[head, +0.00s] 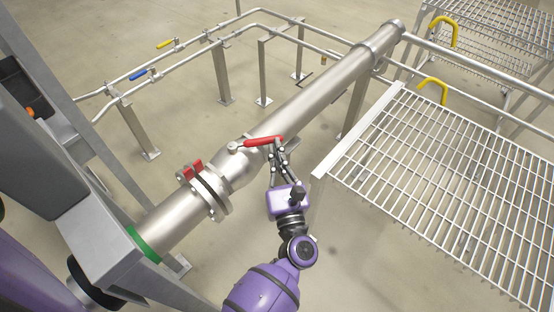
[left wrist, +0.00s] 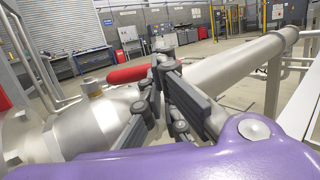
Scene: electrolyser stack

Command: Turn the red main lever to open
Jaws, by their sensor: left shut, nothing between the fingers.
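The red main lever (head: 262,141) sits on top of the big grey pipe's valve body (head: 236,163). Its pivot is at the left end and its handle points right, at an angle across the line of the pipe. My left gripper (head: 279,146) is shut and empty at the handle's free end, on the near side. In the left wrist view the red lever (left wrist: 128,73) runs in from the left, and its end is hidden behind the dark fingers of my left gripper (left wrist: 160,62). I cannot tell whether they touch. My right gripper is not in view.
Thin pipes with a yellow handle (head: 165,43) and a blue handle (head: 138,75) run behind. A grated metal platform (head: 440,180) stands close on the right. A flange with red tabs (head: 192,170) is left of the lever. Open floor lies beyond the pipe.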

